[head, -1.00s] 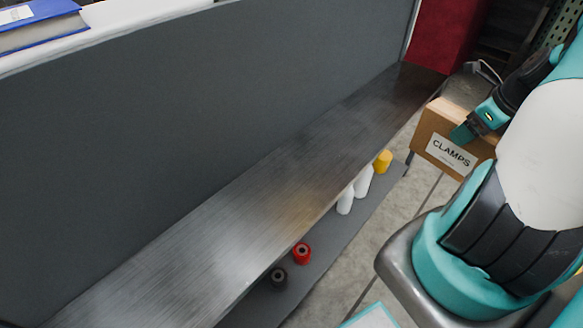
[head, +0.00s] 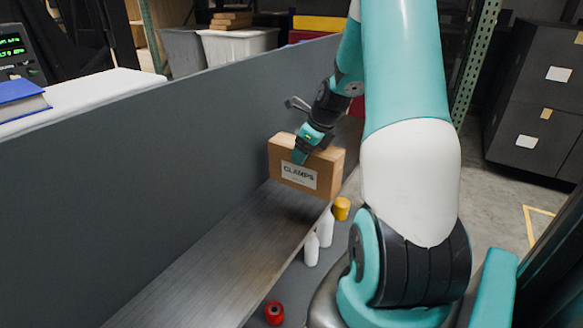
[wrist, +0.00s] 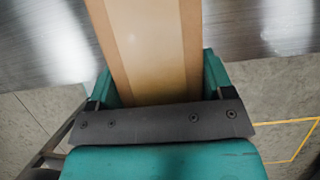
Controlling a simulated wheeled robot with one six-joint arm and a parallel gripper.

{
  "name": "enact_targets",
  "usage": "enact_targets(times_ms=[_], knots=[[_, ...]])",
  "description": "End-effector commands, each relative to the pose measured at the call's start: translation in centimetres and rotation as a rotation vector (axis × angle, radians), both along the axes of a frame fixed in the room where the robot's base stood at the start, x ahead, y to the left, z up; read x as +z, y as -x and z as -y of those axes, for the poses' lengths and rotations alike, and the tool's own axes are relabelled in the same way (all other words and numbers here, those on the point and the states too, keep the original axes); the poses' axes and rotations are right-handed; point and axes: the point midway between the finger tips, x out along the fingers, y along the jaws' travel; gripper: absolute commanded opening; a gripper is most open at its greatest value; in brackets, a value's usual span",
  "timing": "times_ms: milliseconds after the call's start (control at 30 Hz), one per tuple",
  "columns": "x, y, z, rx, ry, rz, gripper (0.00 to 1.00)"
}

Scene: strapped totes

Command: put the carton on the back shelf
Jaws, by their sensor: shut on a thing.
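The carton (head: 330,172) is a brown box with a white label reading CLAMPS. My gripper (head: 308,147) is shut on it, with a teal finger across its labelled face. The carton appears upright, at the far end of the grey metal shelf (head: 215,245); I cannot tell from the head view whether it touches the surface. In the wrist view the carton (wrist: 150,45) sits between the two teal fingers and reaches out over the brushed metal shelf (wrist: 45,45). The carton's far side is hidden.
A tall grey panel (head: 150,170) runs along the shelf's left side. Below the shelf's right edge stand white bottles (head: 326,230), a yellow-topped item (head: 341,208) and a red spool (head: 274,313). A blue book (head: 20,98) lies beyond the panel. The near shelf surface is clear.

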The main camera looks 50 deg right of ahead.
Motion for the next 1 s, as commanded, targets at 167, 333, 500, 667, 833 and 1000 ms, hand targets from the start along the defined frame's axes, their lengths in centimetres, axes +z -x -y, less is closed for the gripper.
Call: enact_targets(times_ms=[167,333,500,667,833,1000], knots=[[0.1,-2.9,-0.3,0.003,0.003,0.002,0.10],[-0.6,-4.3,-0.6,0.000,0.000,0.000,0.10],[-2.2,-4.2,-0.6,0.000,0.001,0.001,0.10],[-3.1,-4.2,-0.5,0.001,0.001,0.002,0.10],[-4.6,-4.2,-0.6,0.000,0.000,0.000,0.10],[-6.7,-4.4,-0.6,0.002,0.001,0.001,0.10]])
